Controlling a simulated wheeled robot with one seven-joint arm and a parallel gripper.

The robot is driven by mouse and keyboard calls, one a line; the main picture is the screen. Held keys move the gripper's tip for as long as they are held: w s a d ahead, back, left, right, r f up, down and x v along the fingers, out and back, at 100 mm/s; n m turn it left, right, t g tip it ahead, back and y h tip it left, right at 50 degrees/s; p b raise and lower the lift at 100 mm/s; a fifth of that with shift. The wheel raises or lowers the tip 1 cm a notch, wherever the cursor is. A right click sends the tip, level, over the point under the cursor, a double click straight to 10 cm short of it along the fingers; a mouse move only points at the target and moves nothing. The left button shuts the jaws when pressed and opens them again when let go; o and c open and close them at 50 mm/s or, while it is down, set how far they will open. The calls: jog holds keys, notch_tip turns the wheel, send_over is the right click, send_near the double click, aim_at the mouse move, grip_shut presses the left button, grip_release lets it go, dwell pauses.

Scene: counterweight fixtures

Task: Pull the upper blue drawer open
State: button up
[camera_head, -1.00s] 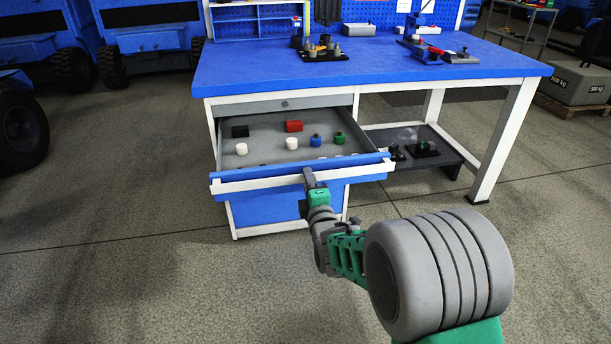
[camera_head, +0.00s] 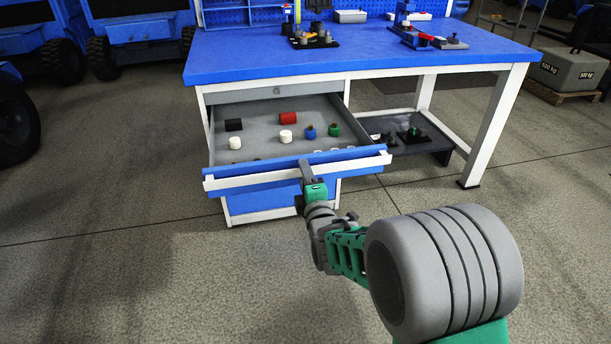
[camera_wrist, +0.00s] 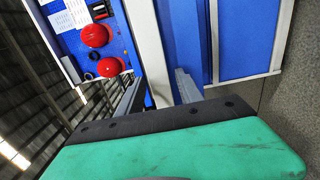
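The upper blue drawer (camera_head: 270,163) of the workbench stands well open, its grey tray exposed. A white handle rail (camera_head: 240,182) runs along its front. My gripper (camera_head: 305,172) is at the middle of this front, one finger showing over its top edge. In the wrist view my gripper (camera_wrist: 158,92) has its two fingers apart, with the white rail (camera_wrist: 149,50) between them.
A blue lower drawer front (camera_head: 265,198) is below. The blue bench top (camera_head: 350,58) carries tools. The floor (camera_head: 130,270) before the bench is clear.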

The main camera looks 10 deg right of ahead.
jog(key=shift+o, duration=0.4)
jog(key=shift+s+a, duration=0.1)
jog(key=s+p, duration=0.2)
jog(key=s, duration=0.5)
jog(key=shift+s, duration=0.3)
